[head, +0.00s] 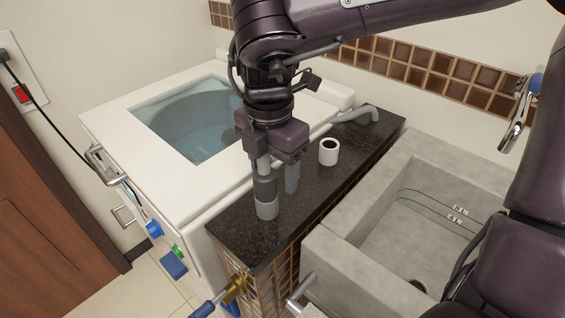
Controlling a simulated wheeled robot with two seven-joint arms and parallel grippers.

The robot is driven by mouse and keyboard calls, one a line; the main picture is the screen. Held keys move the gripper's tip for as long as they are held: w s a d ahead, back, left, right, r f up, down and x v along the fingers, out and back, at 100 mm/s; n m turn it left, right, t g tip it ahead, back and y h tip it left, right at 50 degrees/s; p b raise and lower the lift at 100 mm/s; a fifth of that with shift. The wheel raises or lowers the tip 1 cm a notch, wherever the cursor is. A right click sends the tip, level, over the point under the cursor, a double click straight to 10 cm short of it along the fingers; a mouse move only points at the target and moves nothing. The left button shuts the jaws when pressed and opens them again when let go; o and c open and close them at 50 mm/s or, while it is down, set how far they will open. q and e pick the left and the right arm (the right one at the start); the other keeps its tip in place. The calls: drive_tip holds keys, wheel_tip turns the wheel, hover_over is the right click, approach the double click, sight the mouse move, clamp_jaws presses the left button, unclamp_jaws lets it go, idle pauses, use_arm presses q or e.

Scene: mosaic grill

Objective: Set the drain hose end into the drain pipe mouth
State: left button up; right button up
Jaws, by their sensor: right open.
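A short white cylinder with a dark round opening (329,152), which looks like the drain pipe mouth, stands on the dark stone counter (335,190). My right gripper (277,180) points down with open fingers. A grey tube (350,116) with a bent end runs along the counter's back, partly hidden by the gripper. My left gripper is out of view.
A white washing machine (110,115) with a glass lid stands left of the counter. A concrete sink (345,210) adjoins it at right. The counter's right half is mostly clear.

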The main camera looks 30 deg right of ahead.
drive_tip(key=shift+w+a, duration=0.25)
drive_tip(key=shift+a, duration=0.4)
drive_tip(key=r, duration=0.2)
drive_tip(key=d+r+p, duration=0.1)
drive_tip(key=r, duration=0.3)
drive_tip(key=shift+s+d+r, duration=0.15)
drive_tip(key=shift+s+r, duration=0.15)
drive_tip(key=shift+s+r+p, duration=0.1)
drive_tip(key=shift+r+p, duration=0.2)
drive_tip(key=shift+r, duration=0.3)
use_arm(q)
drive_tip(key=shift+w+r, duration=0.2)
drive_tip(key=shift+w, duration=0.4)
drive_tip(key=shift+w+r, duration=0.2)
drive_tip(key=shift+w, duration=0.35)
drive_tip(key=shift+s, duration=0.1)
